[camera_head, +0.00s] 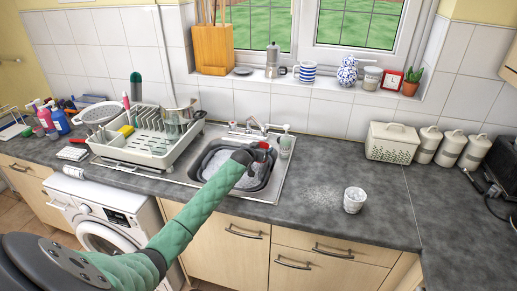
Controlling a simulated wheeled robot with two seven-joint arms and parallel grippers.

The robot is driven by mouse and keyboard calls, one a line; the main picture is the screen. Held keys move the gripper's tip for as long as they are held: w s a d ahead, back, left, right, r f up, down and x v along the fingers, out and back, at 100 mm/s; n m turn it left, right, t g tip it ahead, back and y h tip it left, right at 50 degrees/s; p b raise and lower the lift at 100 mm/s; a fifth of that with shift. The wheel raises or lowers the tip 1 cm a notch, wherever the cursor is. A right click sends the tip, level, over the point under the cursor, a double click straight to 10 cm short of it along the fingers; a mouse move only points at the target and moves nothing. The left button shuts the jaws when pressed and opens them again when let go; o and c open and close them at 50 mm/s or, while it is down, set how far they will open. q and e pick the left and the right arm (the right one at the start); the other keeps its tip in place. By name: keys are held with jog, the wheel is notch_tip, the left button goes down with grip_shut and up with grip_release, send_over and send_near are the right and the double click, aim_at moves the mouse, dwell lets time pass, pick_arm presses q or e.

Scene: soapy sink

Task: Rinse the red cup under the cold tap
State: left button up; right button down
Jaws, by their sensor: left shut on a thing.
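The sink (284,179) is set in the dark worktop and holds a dark bowl with whitish suds. My left arm reaches over it from the lower left. My left gripper (258,154) is small in view and shut on the red cup (264,145), of which only a little red shows above the gripper. The cup is over the right back part of the bowl, in front of the silver tap (256,126). I cannot tell whether water runs or whether the cup touches the tap. My right gripper is out of view.
A white dish rack (150,157) with dishes stands left of the sink. A whitish tub (354,200) stands on the worktop to the right, with pale specks near it. A bottle (286,143) stands at the sink's back right corner. The worktop's right middle is mostly clear.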

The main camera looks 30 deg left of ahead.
pick_arm(q)
jog(key=s+p, duration=0.1)
jog(key=s+d, duration=0.1)
jog(key=s, duration=0.1)
jog(key=s+d+p, duration=0.1)
jog(key=shift+s+d+p, duration=0.15)
jog(key=shift+p, duration=0.2)
dwell(0.4)
dwell(0.9)
jog(key=s+d+r+p, duration=0.1)
jog(key=s+d+r, duration=0.1)
jog(key=s+r, duration=0.2)
jog(key=shift+s+d+p, duration=0.2)
jog(key=shift+d+p, duration=0.05)
jog(key=shift+p, duration=0.15)
dwell(0.3)
dwell(0.4)
